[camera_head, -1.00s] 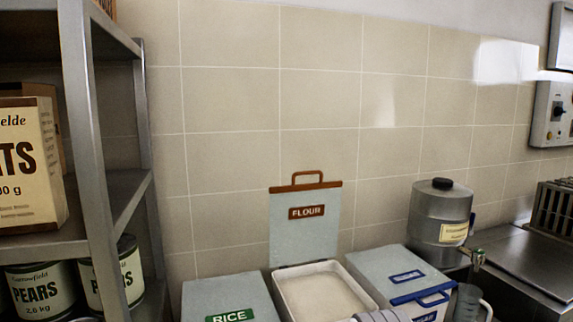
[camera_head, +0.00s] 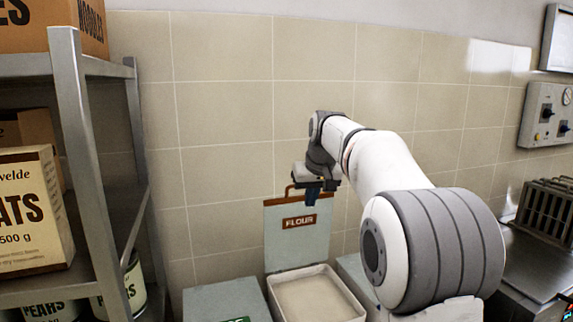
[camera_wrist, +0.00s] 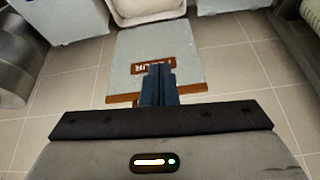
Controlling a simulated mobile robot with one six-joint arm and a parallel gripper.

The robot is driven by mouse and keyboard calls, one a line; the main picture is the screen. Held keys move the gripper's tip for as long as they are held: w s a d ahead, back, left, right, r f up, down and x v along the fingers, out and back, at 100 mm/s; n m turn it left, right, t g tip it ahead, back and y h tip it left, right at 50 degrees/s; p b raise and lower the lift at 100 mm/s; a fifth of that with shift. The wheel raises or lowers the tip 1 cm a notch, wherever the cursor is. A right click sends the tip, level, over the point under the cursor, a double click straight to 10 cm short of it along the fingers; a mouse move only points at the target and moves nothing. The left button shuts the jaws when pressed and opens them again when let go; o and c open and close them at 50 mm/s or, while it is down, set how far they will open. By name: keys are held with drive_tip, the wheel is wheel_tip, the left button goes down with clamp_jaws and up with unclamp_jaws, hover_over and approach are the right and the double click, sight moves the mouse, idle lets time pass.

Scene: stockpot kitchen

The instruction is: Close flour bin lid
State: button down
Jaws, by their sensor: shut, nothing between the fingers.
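The flour bin (camera_head: 318,298) stands open in the head view, with pale flour inside. Its lid (camera_head: 285,245) stands upright behind it near the tiled wall, with a brown FLOUR label, a brown edge strip and a brown handle. My gripper (camera_head: 312,200) is at the top of the lid, in front of part of the handle. In the wrist view the blue fingers of my gripper (camera_wrist: 159,72) are shut and empty, over the lid (camera_wrist: 205,62) and close to its label. They hide part of the brown edge. I cannot tell whether they touch the lid.
The rice bin (camera_head: 225,300) stands closed on the left. Another closed bin (camera_head: 352,270) on the right is mostly hidden by my arm. A metal shelf (camera_head: 135,150) with boxes and cans stands at the left. The wall (camera_head: 225,150) is close behind the lid.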

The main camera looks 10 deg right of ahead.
drive_tip(key=w+r+n+t+p, duration=0.15)
drive_tip(key=w+r+p, duration=0.55)
drive_tip(key=w, duration=0.9)
drive_tip(key=w+x, duration=0.1)
drive_tip(key=x, duration=0.8)
drive_tip(key=shift+m+y, duration=0.25)
drive_tip(key=shift+y, duration=0.05)
drive_tip(key=shift+s+d+f+b, duration=0.15)
drive_tip(key=shift+s+b, duration=1)
drive_tip(key=shift+s, duration=1.05)
